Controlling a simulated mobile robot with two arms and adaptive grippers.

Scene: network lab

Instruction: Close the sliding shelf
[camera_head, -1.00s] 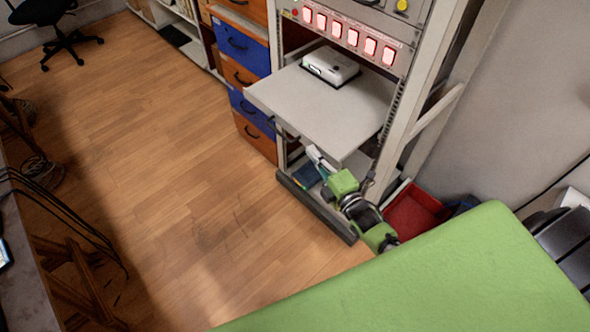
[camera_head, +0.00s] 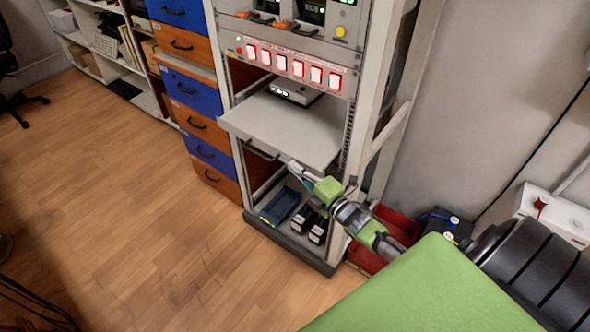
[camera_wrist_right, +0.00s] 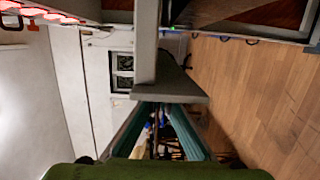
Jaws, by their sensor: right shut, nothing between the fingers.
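The shelf also shows nearly edge-on in the right wrist view (camera_wrist_right: 146,40). My right gripper (camera_head: 294,170) is at the shelf's front, just below its right front corner in the head view. It is shut and holds nothing. Its teal fingers also show in the right wrist view (camera_wrist_right: 165,106). I cannot tell whether they touch the shelf. My left gripper is not in view.
A panel with red-lit switches (camera_head: 293,68) is above the shelf. Blue and orange drawers (camera_head: 192,93) stand to the left. A red bin (camera_head: 372,238) is at right.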

